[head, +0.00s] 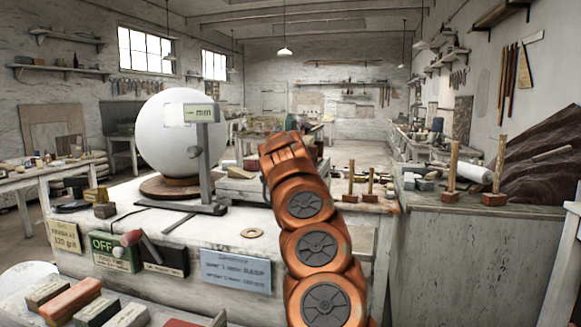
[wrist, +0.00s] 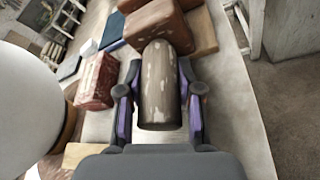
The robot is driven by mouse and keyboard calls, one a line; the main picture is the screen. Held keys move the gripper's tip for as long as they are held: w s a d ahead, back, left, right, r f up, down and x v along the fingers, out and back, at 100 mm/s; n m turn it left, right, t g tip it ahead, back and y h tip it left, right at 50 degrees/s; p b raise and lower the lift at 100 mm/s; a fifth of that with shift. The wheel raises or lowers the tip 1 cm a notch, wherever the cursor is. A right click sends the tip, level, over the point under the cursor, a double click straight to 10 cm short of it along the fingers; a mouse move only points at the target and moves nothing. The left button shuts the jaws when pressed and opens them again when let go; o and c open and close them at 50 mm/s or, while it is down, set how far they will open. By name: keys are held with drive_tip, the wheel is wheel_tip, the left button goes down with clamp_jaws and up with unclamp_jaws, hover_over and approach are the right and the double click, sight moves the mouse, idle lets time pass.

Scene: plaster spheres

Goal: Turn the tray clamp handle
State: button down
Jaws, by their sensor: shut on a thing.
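In the wrist view, the tray clamp handle (wrist: 158,90) looks like a worn brown bar with a rounded near end and pale chipped patches. It runs up to a reddish-brown block (wrist: 152,22). My gripper (wrist: 160,75) has one dark, purple-sided finger on each side of the handle and is shut on it. In the head view my orange arm reaches over the workbench, and my gripper and the handle are hidden behind it. The tray itself cannot be made out clearly.
A large white sphere (head: 180,130) rests on a wooden turntable (head: 172,190), with a gauge stand (head: 205,160) beside it. A switch box marked OFF (head: 115,252) is on the bench front. In the wrist view a red block (wrist: 97,82) lies left of my gripper. Open floor lies right.

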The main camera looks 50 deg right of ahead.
drive_tip(key=shift+r+m, duration=0.1)
drive_tip(key=shift+m, duration=0.3)
drive_tip(key=c, duration=1)
unclamp_jaws()
drive_tip(key=shift+c, duration=0.2)
drive_tip(key=shift+s+a, duration=0.1)
drive_tip(key=shift+s+a, duration=0.15)
drive_tip(key=shift+a, duration=0.2)
drive_tip(key=shift+v, duration=5.5)
drive_tip(key=shift+s+d, duration=0.1)
